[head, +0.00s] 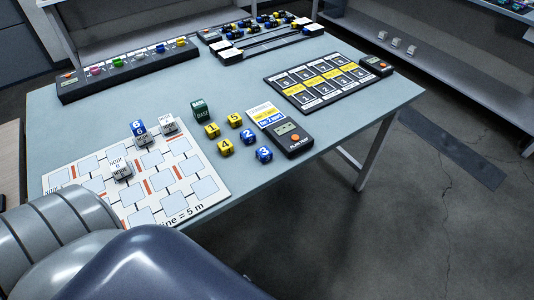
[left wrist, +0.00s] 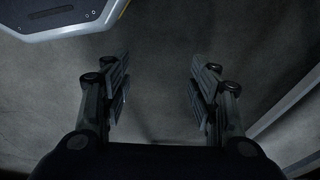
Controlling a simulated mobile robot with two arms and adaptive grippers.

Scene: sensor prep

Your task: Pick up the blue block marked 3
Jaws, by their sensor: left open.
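The blue block marked 3 (head: 264,154) lies on the table near its front edge, at the right end of a loose group of small blocks. Another blue block, marked 2 (head: 248,138), sits just behind it to the left. A blue block marked 6 (head: 138,127) rests on a grey block farther left. My left gripper (left wrist: 157,92) shows in the left wrist view, open and empty above bare grey floor, with no block between its fingers. In the head view only parts of my own arm show at the lower left. My right gripper is not in view.
Yellow blocks (head: 225,147) and a dark green block (head: 200,110) stand near the blue ones. A black tester (head: 290,139) is close on the right. A printed grid board (head: 140,214) covers the table's left front. Bare table (head: 390,108) lies to the right.

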